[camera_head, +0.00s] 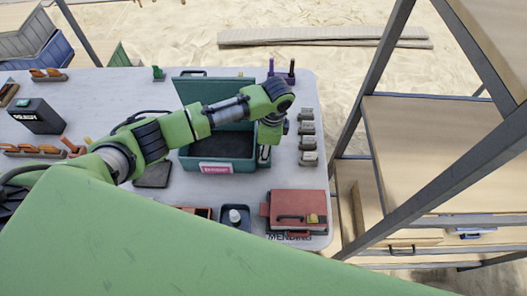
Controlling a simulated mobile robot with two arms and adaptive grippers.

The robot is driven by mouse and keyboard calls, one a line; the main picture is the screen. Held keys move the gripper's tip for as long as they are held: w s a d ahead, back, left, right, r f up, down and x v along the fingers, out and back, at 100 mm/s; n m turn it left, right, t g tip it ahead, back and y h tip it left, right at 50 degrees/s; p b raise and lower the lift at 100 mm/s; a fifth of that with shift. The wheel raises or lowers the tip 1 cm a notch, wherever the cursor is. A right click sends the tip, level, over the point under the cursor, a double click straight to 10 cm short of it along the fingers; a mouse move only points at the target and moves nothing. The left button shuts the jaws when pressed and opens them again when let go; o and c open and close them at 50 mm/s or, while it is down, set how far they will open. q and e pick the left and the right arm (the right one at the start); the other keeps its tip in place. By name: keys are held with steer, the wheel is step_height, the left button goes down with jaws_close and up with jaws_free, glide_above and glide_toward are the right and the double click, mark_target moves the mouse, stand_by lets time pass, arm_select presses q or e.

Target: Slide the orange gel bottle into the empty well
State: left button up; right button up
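My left arm reaches in from the left across the table. Its gripper (264,153) points down at the right side of an open teal case (218,163); the fingers are small and dark, so I cannot tell whether they are open or hold anything. Small orange items stand in a low rack (35,150) at the left and in another holder (48,75) at the back left. I cannot tell which, if any, is the orange gel bottle. I cannot make out an empty well. My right gripper is not in view.
A dark box (37,116) stands at the left. Several grey blocks (308,143) line the right edge. A red case (298,211) and a dark tray with a pale bottle (235,217) sit at the front. A wooden shelf unit (420,150) stands to the right.

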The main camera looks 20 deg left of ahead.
arm_select(q)
step_height(320, 180, up, 12)
steer(key=d+b, duration=0.1)
steer(key=shift+w+d+b, duration=0.25)
steer(key=shift+w+b, duration=0.05)
steer(key=shift+b, duration=0.1)
stand_by(0.3)
